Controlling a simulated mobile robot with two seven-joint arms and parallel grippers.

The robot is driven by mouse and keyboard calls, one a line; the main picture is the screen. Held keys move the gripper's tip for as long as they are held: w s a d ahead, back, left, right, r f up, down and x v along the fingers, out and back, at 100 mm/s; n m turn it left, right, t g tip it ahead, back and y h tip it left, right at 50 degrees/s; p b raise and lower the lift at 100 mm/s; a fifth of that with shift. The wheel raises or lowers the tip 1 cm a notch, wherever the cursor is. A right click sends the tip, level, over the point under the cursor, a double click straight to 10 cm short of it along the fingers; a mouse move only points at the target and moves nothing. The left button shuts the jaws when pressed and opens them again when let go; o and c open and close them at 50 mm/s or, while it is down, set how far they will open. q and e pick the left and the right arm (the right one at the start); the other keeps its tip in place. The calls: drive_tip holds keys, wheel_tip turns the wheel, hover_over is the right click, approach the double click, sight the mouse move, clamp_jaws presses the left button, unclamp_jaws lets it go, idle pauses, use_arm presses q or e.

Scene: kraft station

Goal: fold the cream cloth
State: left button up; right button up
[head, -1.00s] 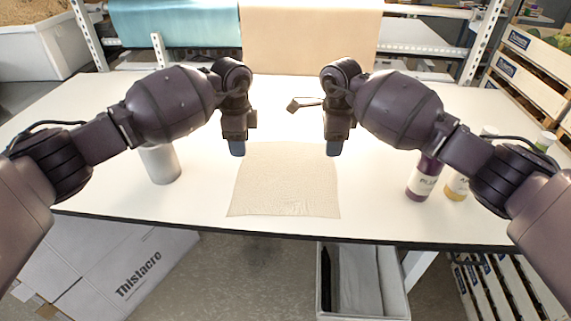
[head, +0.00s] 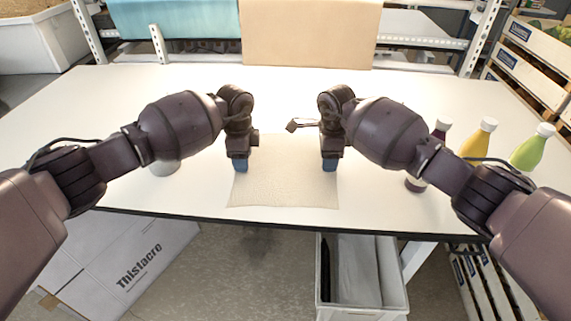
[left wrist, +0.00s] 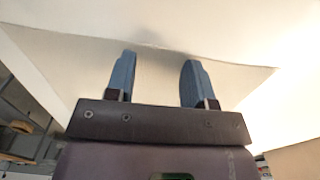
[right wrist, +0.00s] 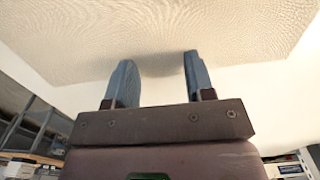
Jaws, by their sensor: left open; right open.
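The cream cloth (head: 283,183) lies flat on the white table, close to its front edge. It looks spread out, with no fold visible. My left gripper (head: 240,166) is over the cloth's left side, and my right gripper (head: 329,166) is over its right side. Both point down, open and empty. In the left wrist view the cloth (left wrist: 215,28) passes by the open fingertips (left wrist: 158,62). In the right wrist view the woven cloth (right wrist: 160,30) is just beyond the open fingers (right wrist: 158,65). Whether the fingertips touch it, I cannot tell.
A pale cylinder (head: 164,168) stands left of the cloth, mostly behind my left arm. A yellow bottle (head: 477,142), a green bottle (head: 530,150) and a dark bottle (head: 441,130) stand at the right, partly hidden by my right arm. The table (head: 285,100) behind the cloth is clear.

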use_arm(q)
drive_tip(key=shift+f, duration=0.2)
use_arm(e)
drive_tip(key=shift+f, duration=0.2)
use_arm(q)
clamp_jaws()
use_arm(e)
clamp_jaws()
use_arm(q)
drive_tip(key=shift+r, duration=0.2)
use_arm(e)
drive_tip(key=shift+r, duration=0.15)
